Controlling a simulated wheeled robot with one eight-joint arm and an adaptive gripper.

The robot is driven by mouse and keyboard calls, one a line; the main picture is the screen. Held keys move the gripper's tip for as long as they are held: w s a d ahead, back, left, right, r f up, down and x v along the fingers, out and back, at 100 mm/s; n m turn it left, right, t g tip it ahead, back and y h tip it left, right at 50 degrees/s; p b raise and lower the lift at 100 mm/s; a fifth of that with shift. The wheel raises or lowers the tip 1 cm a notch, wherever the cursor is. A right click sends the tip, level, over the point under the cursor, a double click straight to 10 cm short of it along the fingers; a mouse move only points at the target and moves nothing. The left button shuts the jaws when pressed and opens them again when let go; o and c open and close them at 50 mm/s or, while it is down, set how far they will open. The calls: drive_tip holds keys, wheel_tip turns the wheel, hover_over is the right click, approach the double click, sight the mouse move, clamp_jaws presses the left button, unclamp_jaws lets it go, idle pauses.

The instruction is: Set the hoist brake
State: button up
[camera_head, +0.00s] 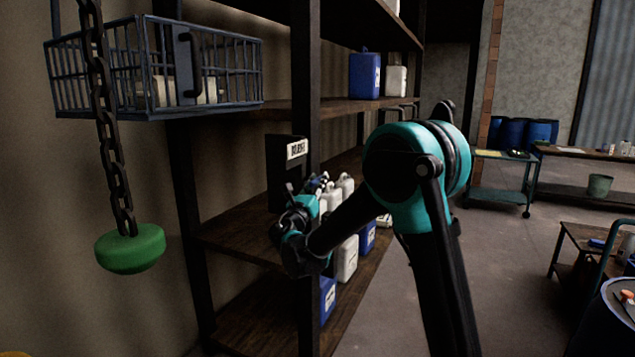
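A dark box (282,170) with a small white label (297,149) is fixed at the shelf's front post; the label's text is too small to read surely. It may be the hoist brake, but I cannot tell. My gripper (317,184) is at the end of my teal and black arm, close in front of the box's lower right part. My wrist hides part of the box and any lever there. Whether the gripper touches anything, and whether its fingers are open, does not show. A dark chain (109,130) hangs at the left with a green knob (130,248) at its end.
A blue wire basket (240,70) hangs at upper left. The wooden shelf (240,235) holds white and blue jugs (347,258) close behind my wrist. A blue jug (364,75) stands higher up. Tables and a blue drum (605,325) are at right; the floor between is clear.

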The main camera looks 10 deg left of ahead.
drive_tip(key=shift+c, duration=0.2)
clamp_jaws()
drive_tip(key=g, duration=0.3)
drive_tip(key=shift+g+y, duration=0.3)
drive_tip(key=shift+g, duration=0.1)
drive_tip(key=g+y, duration=0.1)
drive_tip(key=g, duration=0.2)
drive_tip(key=shift+m, duration=0.3)
drive_tip(key=g+y, duration=0.1)
drive_tip(key=g, duration=0.4)
drive_tip(key=shift+f+y, duration=0.15)
drive_tip(key=shift+y, duration=0.25)
drive_tip(key=shift+s+a+f+m+g+y, duration=0.1)
drive_tip(key=shift+g+y, duration=0.15)
drive_tip(key=shift+g, duration=0.6)
drive_tip(key=shift+d+r+m+g+y, duration=0.1)
drive_tip(key=shift+g+y, duration=0.2)
drive_tip(key=shift+g, duration=0.6)
drive_tip(key=shift+s+a+f+m+g+y, duration=0.1)
drive_tip(key=shift+g+y, duration=0.15)
drive_tip(key=shift+g, duration=0.6)
